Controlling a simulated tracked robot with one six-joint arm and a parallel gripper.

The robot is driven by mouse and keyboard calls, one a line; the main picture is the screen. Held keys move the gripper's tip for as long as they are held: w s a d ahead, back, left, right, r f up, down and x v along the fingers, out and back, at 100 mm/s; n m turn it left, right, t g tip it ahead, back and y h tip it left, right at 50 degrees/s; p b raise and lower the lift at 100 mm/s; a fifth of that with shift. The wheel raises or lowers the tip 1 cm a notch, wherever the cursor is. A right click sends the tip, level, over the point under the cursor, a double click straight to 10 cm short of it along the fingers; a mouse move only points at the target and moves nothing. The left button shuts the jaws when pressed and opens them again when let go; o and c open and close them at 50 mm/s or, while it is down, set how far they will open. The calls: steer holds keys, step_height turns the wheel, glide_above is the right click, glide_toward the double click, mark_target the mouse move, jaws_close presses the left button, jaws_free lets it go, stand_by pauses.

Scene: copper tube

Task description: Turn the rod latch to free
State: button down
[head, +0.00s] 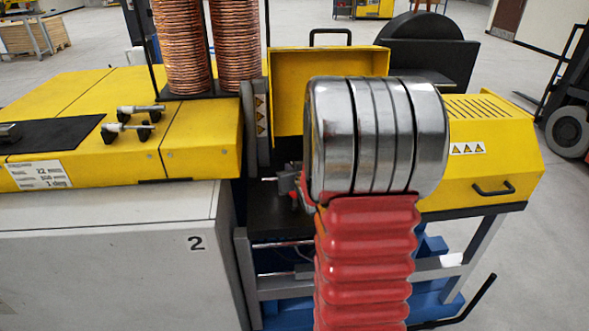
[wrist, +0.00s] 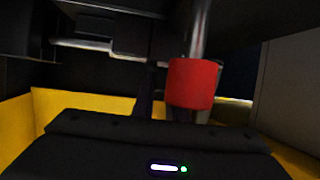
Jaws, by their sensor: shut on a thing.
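The rod latch appears in the wrist view as a metal rod with a red sleeve (wrist: 193,84), upright and right of the middle. My gripper (wrist: 166,108) reaches up to it from its broad black body at the bottom of the view. The dark fingers are hard to make out against the shadow, but they are shut at the red sleeve. In the head view my own arm covers the latch and most of the gripper, in front of the gap between the yellow machine parts.
A yellow machine housing (head: 489,150) with a black handle stands right of my arm. A yellow-topped bench (head: 200,139) with copper coils (head: 184,45) is at left. In the wrist view, yellow walls (wrist: 14,122) and dark machine parts lie close around the gripper.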

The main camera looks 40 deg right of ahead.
steer(key=shift+r, duration=0.1)
steer(key=c, duration=1.8)
jaws_free()
steer(key=shift+o, duration=0.2)
steer(key=shift+s, duration=0.1)
steer(key=v, duration=1.3)
steer(key=shift+s+a, duration=0.15)
steer(key=shift+s, duration=0.1)
steer(key=shift+s, duration=0.15)
